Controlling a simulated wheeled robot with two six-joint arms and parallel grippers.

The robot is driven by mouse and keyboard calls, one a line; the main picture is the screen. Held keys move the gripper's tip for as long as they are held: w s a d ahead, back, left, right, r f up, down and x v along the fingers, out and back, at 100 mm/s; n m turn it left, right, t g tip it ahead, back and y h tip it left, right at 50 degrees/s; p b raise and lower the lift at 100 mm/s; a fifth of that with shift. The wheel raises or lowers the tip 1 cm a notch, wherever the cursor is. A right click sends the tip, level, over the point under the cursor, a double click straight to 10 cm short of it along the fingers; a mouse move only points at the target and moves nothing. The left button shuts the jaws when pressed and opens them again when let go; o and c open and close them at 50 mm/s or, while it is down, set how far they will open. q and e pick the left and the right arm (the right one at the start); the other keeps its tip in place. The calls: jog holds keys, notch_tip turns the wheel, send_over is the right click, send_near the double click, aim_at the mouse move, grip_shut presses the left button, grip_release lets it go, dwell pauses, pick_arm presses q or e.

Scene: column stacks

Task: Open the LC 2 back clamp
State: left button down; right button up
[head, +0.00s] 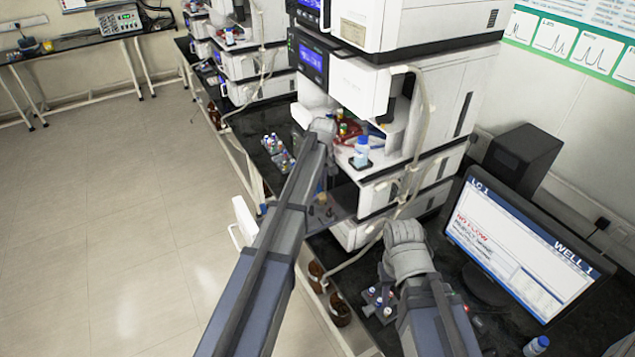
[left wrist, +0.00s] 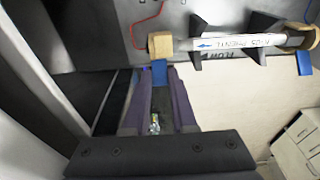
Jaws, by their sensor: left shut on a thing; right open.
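In the left wrist view a white labelled column (left wrist: 240,42) with a blue arrow lies across the top of the picture. A tan clamp block (left wrist: 160,45) is at its left end, with a blue tab (left wrist: 160,72) hanging below it. My left gripper (left wrist: 159,84) has its fingertips on either side of this tab and is shut on it. A second clamp (left wrist: 303,37) with its own blue tab (left wrist: 304,64) is at the right end. In the head view my left arm reaches to an instrument stack and its fingers are hidden. My right gripper's fingers do not show.
The instrument stack (head: 385,110) stands on the dark bench, with a blue-capped bottle (head: 361,152) on a ledge. A monitor (head: 525,240) reading LC 1 and a black box (head: 523,157) are at right. Brown bottles (head: 340,310) stand low beside the bench. The floor at left is clear.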

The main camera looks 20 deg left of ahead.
aim_at(320, 193)
pick_arm(q)
jog(key=shift+s+d+t+y+b, duration=0.3)
jog(key=shift+s+d+t+y, duration=0.1)
jog(key=shift+s+t+y, duration=0.15)
jog(key=shift+s+d+t+y+b, duration=0.3)
jog(key=shift+s+t+y+b, duration=0.05)
jog(key=shift+t+y+b, duration=0.35)
jog(key=t+y+b, duration=0.1)
jog(key=b, duration=0.1)
jog(key=s+d+t+y+b, duration=0.1)
jog(key=b, duration=0.2)
jog(key=f+t+y+b, duration=0.1)
jog(key=b, duration=0.1)
jog(key=shift+s+d+t+y, duration=0.3)
jog(key=shift+d+t+y, duration=0.05)
jog(key=t+y+b, duration=0.1)
jog(key=b, duration=0.3)
jog(key=s+d+f+t+y+b, duration=0.1)
jog(key=t+y+b, duration=0.1)
jog(key=b, duration=0.3)
jog(key=t+y+b, duration=0.1)
jog(key=b, duration=0.3)
jog(key=shift+s+d+f+t+y+b, duration=0.25)
jog(key=shift+d+t+y+b, duration=0.05)
jog(key=shift+d+t+y, duration=0.1)
jog(key=shift+s+r+t+y+b, duration=0.1)
jog(key=shift+t+y+b, duration=0.2)
jog(key=shift+b, duration=0.55)
pick_arm(e)
jog(key=shift+f, duration=12.15)
